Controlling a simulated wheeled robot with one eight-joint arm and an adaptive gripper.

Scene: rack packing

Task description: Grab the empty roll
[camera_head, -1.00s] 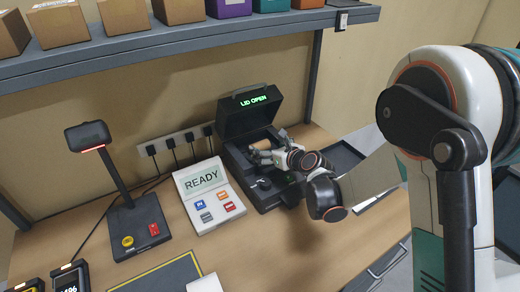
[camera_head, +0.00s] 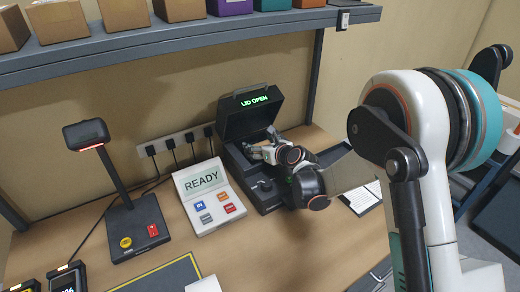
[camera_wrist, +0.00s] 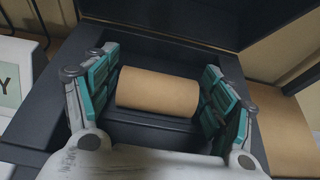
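The empty roll (camera_wrist: 158,92) is a bare brown cardboard tube lying crosswise in the dark bay of the label printer (camera_head: 247,122). The printer's lid stands up and its screen reads LID OPEN. My gripper (camera_wrist: 159,88) is reaching into the bay, one teal-padded finger beside each end of the roll. The fingers are spread about the roll's length, with the pads very close to its ends; firm contact does not show. In the head view my gripper (camera_head: 262,150) is at the printer's opening and hides most of the bay and the roll.
A label console (camera_head: 207,196) reading READY stands left of the printer, and a scanner stand (camera_head: 138,222) is farther left. A shelf with boxes (camera_head: 180,38) runs above. A sheet of paper (camera_head: 362,196) lies right of the printer.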

